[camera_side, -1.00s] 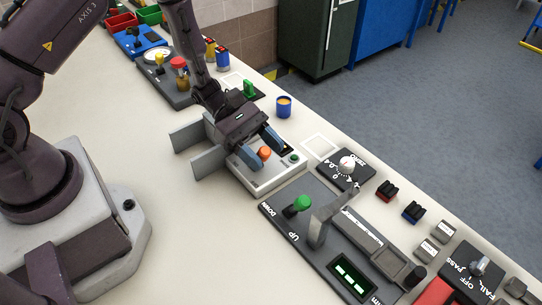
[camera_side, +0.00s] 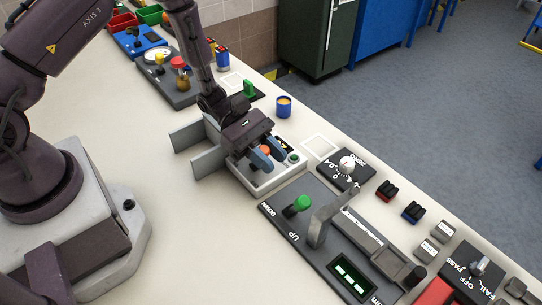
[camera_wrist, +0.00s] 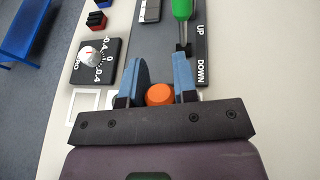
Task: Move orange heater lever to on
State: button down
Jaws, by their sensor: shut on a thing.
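The orange heater lever knob (camera_side: 265,150) sits on the white heater box (camera_side: 262,190), beside a green button (camera_side: 293,157). My gripper (camera_side: 268,160) is low over the box with its blue fingers on either side of the orange knob. In the wrist view the orange knob (camera_wrist: 160,95) shows between the fingers of my gripper (camera_wrist: 158,90), which are shut on it. The lever's stem and the box's markings are mostly hidden by the gripper.
A dark panel with a green-handled lever (camera_side: 299,204) marked UP and DOWN stands close to the right. A dial with a white knob (camera_side: 347,164) and a blue cup (camera_side: 284,106) are nearby. Grey plates (camera_side: 196,148) rise left of the box.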

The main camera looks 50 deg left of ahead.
jog(key=a+h, duration=0.1)
jog(key=h, duration=0.1)
jog(key=a+r+h, duration=0.1)
jog(key=shift+a+n+h, duration=0.15)
jog(key=shift+n+h, duration=0.15)
jog(key=shift+h, duration=0.1)
jog(key=c, duration=0.9)
grip_release()
notch_tip(320, 180, up, 3)
jog(key=shift+f, duration=0.1)
jog(key=s+a+r, duration=0.1)
jog(key=s+r, duration=0.2)
jog(key=s, duration=0.1)
jog(key=s+a+r, duration=0.1)
jog(key=s+r, duration=0.3)
jog(key=s, duration=0.1)
jog(key=s+a+r, duration=0.1)
jog(key=s+r, duration=0.2)
jog(key=s, duration=0.1)
jog(key=shift+s+a+r, duration=0.15)
jog(key=shift+s, duration=0.2)
